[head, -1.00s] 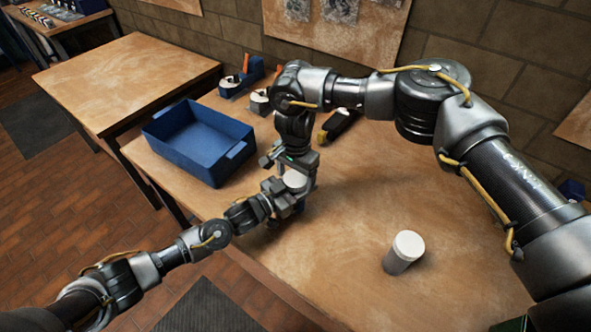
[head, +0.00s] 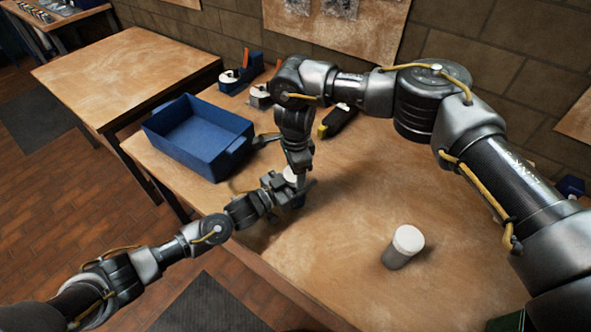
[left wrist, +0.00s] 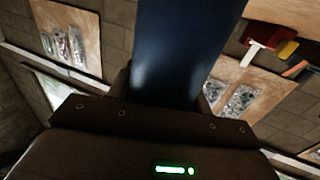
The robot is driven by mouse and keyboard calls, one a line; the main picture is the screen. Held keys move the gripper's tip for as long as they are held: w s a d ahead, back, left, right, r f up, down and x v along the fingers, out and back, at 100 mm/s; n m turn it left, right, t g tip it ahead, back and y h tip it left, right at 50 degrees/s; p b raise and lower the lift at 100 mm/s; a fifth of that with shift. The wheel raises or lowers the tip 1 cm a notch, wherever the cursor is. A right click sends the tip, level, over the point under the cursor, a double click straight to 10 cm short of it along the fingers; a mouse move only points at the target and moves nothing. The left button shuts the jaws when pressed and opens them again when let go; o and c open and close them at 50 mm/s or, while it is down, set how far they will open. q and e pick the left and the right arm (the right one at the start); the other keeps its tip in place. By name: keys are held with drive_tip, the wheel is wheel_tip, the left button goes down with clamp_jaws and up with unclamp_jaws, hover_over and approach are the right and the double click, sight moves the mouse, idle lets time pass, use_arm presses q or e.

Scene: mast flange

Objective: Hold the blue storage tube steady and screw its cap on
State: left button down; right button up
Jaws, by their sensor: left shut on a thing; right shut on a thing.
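The blue storage tube (left wrist: 185,50) fills the middle of the left wrist view, between the fingers of my left gripper. In the head view my left gripper (head: 284,190) is shut on it at the front part of the table, and the tube is mostly hidden there. My right gripper (head: 297,177) comes down from above and is shut on the white cap (head: 290,173), of which only a small part shows. Whether the cap touches the tube's threads or sits level cannot be told.
A grey tube with a white lid (head: 403,248) stands upright at the front right. A blue bin (head: 229,158) is at the left table edge. Tape dispensers (head: 240,77) and a black-and-yellow tool (head: 338,121) lie behind my right arm. The right middle of the table is clear.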

drive_tip(key=m, duration=0.2)
drive_tip(key=shift+m, duration=0.4)
drive_tip(key=o, duration=1.1)
drive_tip(key=shift+r, duration=2.25)
